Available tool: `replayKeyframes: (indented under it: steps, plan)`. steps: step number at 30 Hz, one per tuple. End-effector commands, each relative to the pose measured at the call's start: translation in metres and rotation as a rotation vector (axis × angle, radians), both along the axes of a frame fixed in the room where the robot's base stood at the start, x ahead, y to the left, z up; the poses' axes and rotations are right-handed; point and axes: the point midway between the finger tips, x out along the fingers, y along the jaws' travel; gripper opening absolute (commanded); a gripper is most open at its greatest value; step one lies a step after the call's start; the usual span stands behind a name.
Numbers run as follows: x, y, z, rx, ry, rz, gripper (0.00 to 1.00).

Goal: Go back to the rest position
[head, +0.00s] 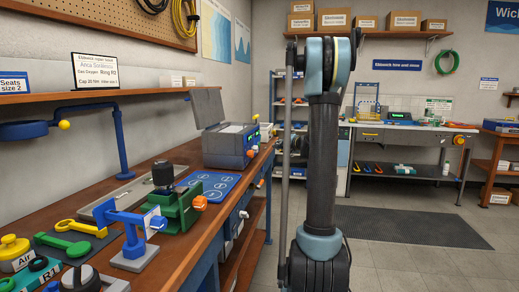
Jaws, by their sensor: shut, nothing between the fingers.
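My arm stands upright in the middle of the head view, with black links and pale blue joints. Its upper joint is near the top edge of the picture, and its lower part runs down past the bottom edge. My gripper does not show in this view. The arm is apart from the wooden workbench (190,262) on the left, over the open floor side. Nothing is seen held by the arm.
On the workbench are a blue clamp stand (133,236), a green vise (180,207), a grey instrument box (230,145) and several wrenches. A second bench (408,128) stands at the back right. The grey floor (440,268) and dark mat (410,226) are clear.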

Motion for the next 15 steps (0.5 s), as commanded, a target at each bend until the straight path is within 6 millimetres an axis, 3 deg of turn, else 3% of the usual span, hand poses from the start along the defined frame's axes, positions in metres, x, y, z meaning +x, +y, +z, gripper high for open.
replayKeyframes:
  steps: [15]
  plan:
    - [-0.0079,0.0058,0.0012,-0.012,0.008,0.011,0.0]
